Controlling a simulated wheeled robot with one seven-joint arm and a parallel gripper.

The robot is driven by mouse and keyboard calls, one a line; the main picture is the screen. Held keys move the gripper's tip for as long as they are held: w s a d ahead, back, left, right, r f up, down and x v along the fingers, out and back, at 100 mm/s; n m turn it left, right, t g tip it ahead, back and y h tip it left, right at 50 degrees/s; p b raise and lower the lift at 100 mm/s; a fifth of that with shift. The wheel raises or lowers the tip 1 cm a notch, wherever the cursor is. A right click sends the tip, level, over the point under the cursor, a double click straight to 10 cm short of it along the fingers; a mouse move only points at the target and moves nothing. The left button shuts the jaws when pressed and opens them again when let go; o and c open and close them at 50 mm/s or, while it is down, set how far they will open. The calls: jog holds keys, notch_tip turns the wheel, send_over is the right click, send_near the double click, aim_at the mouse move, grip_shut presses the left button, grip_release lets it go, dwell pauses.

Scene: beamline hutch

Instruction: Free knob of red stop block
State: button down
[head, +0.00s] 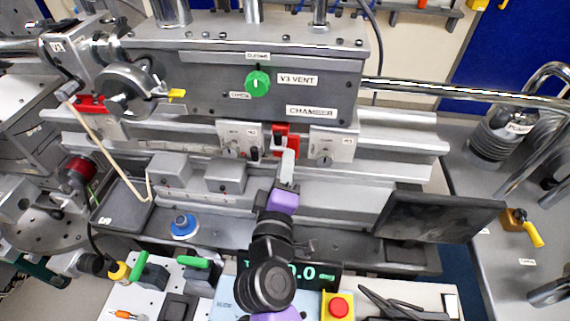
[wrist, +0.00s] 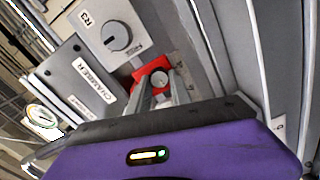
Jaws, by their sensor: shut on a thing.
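The red stop block (head: 281,130) sits on the rail in front of the chamber, between two light grey boxes. It also shows in the wrist view (wrist: 140,73), with its round pale knob (wrist: 158,79) facing my gripper. My gripper (wrist: 160,92) has its two fingers on either side of the knob and is shut on it. In the head view, my gripper (head: 288,153) reaches up to the block from below and hides the knob.
Grey boxes with small dials (head: 238,139) (head: 332,144) stand close on both sides of the block. The chamber (head: 230,80) with a green vent knob (head: 257,83) overhangs behind. A dark monitor (head: 432,214) stands at right. A red stop button (head: 338,306) is in front.

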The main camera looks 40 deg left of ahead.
jog(key=c, duration=1.2)
grip_release()
jog(key=shift+o, duration=0.2)
jog(key=shift+r, duration=0.15)
